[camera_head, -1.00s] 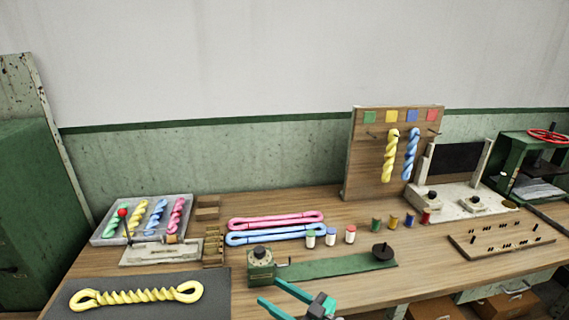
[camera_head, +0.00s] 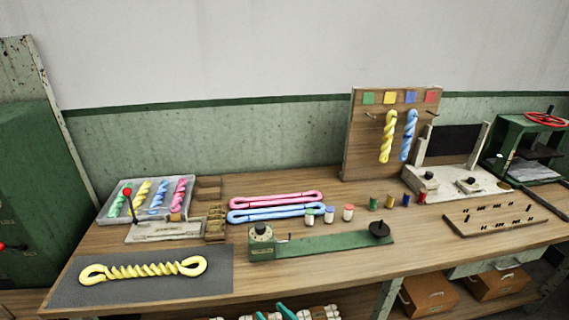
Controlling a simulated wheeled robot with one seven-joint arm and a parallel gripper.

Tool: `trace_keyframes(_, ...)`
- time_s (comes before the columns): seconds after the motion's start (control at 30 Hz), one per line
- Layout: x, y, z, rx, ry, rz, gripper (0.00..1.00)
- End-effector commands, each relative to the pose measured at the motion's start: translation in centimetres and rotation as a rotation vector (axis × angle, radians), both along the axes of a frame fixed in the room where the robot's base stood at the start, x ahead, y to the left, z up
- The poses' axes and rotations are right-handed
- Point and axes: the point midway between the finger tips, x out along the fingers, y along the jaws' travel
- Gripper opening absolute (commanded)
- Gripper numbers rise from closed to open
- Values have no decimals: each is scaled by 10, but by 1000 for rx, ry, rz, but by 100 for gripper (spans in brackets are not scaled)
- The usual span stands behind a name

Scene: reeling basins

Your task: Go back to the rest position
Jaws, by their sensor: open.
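My gripper (camera_head: 273,314) shows at the bottom edge of the head view, below the front edge of the workbench (camera_head: 330,262). A yellow twisted skein (camera_head: 143,270) lies on the dark mat (camera_head: 85,294) at the left front of the bench, well apart from my gripper.
A green winding device (camera_head: 325,243) lies near the bench's front edge. Pink (camera_head: 275,200) and blue (camera_head: 270,214) hanks lie behind it. A tray (camera_head: 107,207) with several skeins stands left. A pegboard (camera_head: 362,153) holds yellow and blue skeins. Boxes (camera_head: 430,297) sit under the bench.

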Motion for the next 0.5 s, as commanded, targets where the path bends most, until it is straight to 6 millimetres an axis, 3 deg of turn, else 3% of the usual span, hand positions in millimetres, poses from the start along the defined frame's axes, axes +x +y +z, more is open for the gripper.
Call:
trace_keyframes(0.03,-15,3,-19,-1,39,-39,48)
trace_keyframes(0.2,-59,-3,-63,-20,134,-197,48)
trace_keyframes(0.33,-98,-10,-86,-45,181,-306,48)
trace_keyframes(0.5,-152,-20,-100,-85,209,-430,48)
